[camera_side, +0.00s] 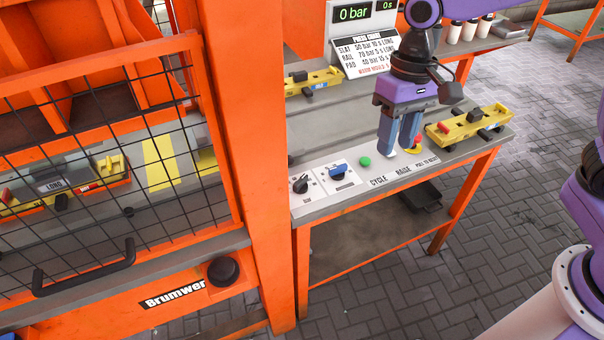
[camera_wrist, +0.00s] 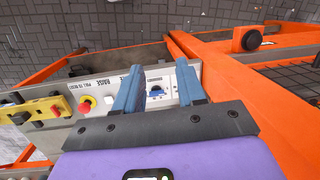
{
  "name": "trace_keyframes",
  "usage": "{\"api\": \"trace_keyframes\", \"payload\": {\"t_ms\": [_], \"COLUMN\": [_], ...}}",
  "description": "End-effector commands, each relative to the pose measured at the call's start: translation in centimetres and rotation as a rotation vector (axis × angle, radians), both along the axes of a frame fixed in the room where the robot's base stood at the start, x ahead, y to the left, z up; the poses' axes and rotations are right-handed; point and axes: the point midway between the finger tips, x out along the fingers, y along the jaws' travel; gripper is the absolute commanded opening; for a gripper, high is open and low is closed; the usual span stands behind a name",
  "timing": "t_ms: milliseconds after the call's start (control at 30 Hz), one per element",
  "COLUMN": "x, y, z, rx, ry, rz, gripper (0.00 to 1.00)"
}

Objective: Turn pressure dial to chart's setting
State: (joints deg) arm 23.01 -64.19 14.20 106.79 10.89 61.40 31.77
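Two dials sit on the bench's front panel: a black-knobbed dial (camera_side: 300,184) and a blue-knobbed dial (camera_side: 338,172). Their labels are too small to read, so I cannot tell which sets pressure. The blue dial also shows in the wrist view (camera_wrist: 157,91), seen between my fingers. The chart (camera_side: 366,55) lists SLAT, RAIL and PAD rows with bar and seconds; figures are hard to read. The display (camera_side: 353,14) above reads 0 bar and 0 s. My gripper (camera_side: 398,148) is open and empty, above the panel, right of both dials and touching neither.
A green button (camera_side: 365,161) and a red-and-yellow button (camera_side: 415,149), partly hidden, lie near my fingers. Yellow moulds (camera_side: 468,126) and (camera_side: 315,80) rest on the bench. The orange press post (camera_side: 252,130) stands left of the dials, beside a mesh guard (camera_side: 110,140).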

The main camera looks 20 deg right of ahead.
Motion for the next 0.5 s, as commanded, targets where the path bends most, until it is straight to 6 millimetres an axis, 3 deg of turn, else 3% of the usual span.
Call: {"api": "trace_keyframes", "payload": {"t_ms": [200, 500], "x": [7.2, 16.0], "y": [2.7, 4.1], "z": [-1.5, -4.4], "rx": [0.004, 0.015], "ry": [0.080, 0.200], "rz": [-0.331, -0.767], "gripper": [0.39, 0.39]}}
